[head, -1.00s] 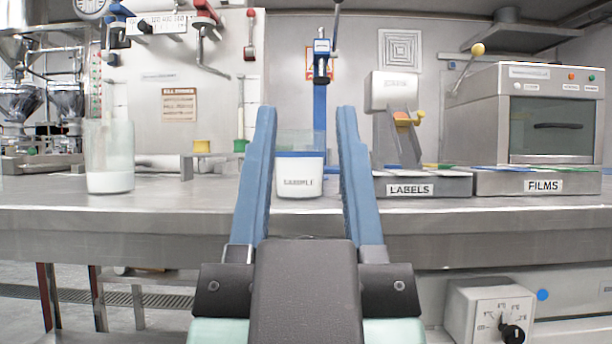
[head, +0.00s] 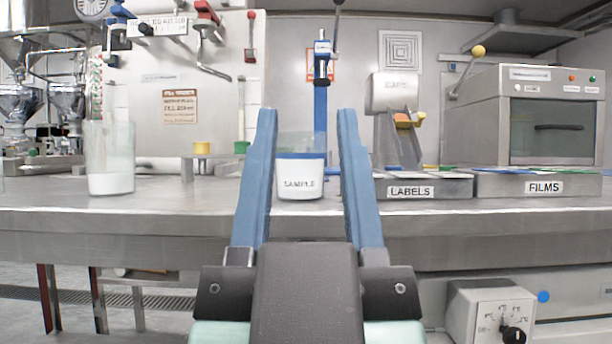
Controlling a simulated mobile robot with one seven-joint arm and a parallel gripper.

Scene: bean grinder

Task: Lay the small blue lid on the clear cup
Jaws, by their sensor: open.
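A white cup (head: 300,186) marked SAMPLE stands on the metal bench, with a blue band (head: 301,155) at its top. A clear, see-through part (head: 297,141) shows above the band; I cannot tell if it belongs to the same cup or stands behind it. I cannot tell if the blue band is the small lid. My gripper (head: 306,112) is open, its two blue fingers pointing forward on either side of the cup in the picture. I see nothing held between them. How far the cup lies from the fingers is unclear.
A tall clear container (head: 111,165) with white contents stands on the bench at the left. At the right are the LABELS tray (head: 411,191), the FILMS tray (head: 544,188) and a metal oven (head: 545,120). A blue-posted press (head: 321,120) stands behind the cup.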

